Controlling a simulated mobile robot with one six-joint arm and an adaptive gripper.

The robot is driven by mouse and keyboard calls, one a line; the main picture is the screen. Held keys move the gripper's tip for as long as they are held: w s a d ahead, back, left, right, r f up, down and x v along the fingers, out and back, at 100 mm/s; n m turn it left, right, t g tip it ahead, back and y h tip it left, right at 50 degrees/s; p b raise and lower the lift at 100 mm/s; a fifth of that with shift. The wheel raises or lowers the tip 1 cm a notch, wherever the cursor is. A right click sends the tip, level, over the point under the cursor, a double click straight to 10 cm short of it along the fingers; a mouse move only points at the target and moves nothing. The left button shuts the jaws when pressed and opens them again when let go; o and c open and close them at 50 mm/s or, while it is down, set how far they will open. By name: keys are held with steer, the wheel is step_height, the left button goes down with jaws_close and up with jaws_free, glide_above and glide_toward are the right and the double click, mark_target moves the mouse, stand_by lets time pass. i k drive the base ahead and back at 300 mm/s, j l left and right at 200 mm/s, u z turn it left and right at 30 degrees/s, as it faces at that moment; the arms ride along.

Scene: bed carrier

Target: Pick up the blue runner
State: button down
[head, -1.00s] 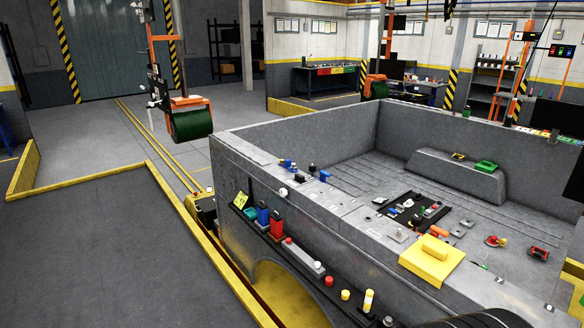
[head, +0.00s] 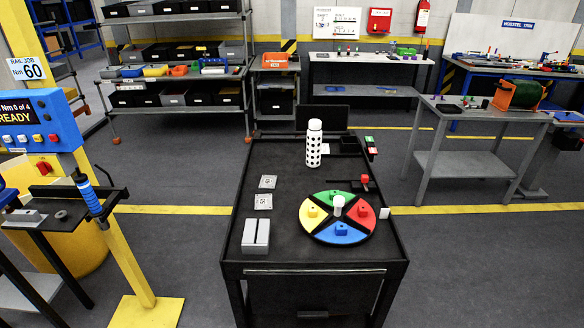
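A round board (head: 320,201) with coloured quarters lies on the black cart (head: 275,175). Its quarters are green at the back, red at right, blue at the front and yellow at left. A white round peg (head: 338,203) stands near the middle. My gripper is not in view.
A white dotted bottle (head: 314,144) stands upright behind the board. A grey slotted block (head: 256,235) and two small plates (head: 265,193) lie left of it. Floor shows on both sides.

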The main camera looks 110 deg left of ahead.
mark_target(83, 184)
steer(key=u, duration=4.8)
steer(key=z, duration=0.6)
steer(key=i+j+z, duration=0.3)
steer(key=j, duration=0.3)
steer(key=i+j+z, duration=0.1)
steer(key=i+j, duration=0.15)
steer(key=i+j+z, duration=0.15)
steer(key=j, duration=0.25)
steer(key=i+j+z, duration=0.15)
steer(key=j, duration=0.2)
steer(key=i+j+z, duration=0.15)
steer(key=j, duration=0.2)
steer(key=i+j+z, duration=0.15)
steer(key=j, duration=0.2)
steer(key=k, duration=0.05)
